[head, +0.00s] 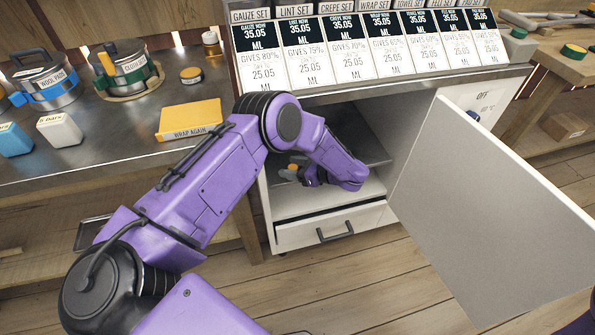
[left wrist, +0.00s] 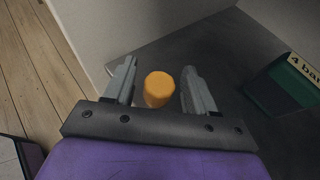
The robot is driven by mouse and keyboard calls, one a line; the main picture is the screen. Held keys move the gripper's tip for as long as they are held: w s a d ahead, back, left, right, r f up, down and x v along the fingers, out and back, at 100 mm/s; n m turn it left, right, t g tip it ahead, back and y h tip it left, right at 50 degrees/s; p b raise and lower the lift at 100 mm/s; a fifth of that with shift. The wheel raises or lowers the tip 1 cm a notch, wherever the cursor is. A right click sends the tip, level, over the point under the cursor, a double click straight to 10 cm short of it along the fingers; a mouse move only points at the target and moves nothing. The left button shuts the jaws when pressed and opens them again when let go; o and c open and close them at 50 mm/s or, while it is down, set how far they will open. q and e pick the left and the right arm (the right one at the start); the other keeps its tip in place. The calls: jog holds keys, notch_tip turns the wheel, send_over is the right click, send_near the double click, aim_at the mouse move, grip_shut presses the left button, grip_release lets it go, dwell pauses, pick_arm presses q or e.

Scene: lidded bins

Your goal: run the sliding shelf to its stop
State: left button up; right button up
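The sliding shelf appears to be the dark grey plate (head: 366,151) inside the open cabinet; it also fills much of the left wrist view (left wrist: 215,50). My left arm reaches into the cabinet and hides part of the shelf. My left gripper (head: 292,172) is low at the cabinet's front left. In the left wrist view my gripper (left wrist: 160,85) is open, with an orange round-topped piece (left wrist: 159,88) between its fingers. Narrow gaps show on both sides of it. I cannot tell whether this piece is fixed to the shelf. My right gripper is out of view.
The cabinet door (head: 490,210) stands wide open on the right. A closed drawer (head: 334,228) is below. A green box (left wrist: 288,88) lies on the grey surface. The counter above holds pots, a yellow box (head: 190,119) and price cards (head: 365,50).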

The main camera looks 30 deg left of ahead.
pick_arm(q)
jog(key=s+v, duration=0.1)
jog(key=v, duration=0.9)
jog(key=shift+w+d+b, duration=0.3)
jog(key=shift+w, duration=0.15)
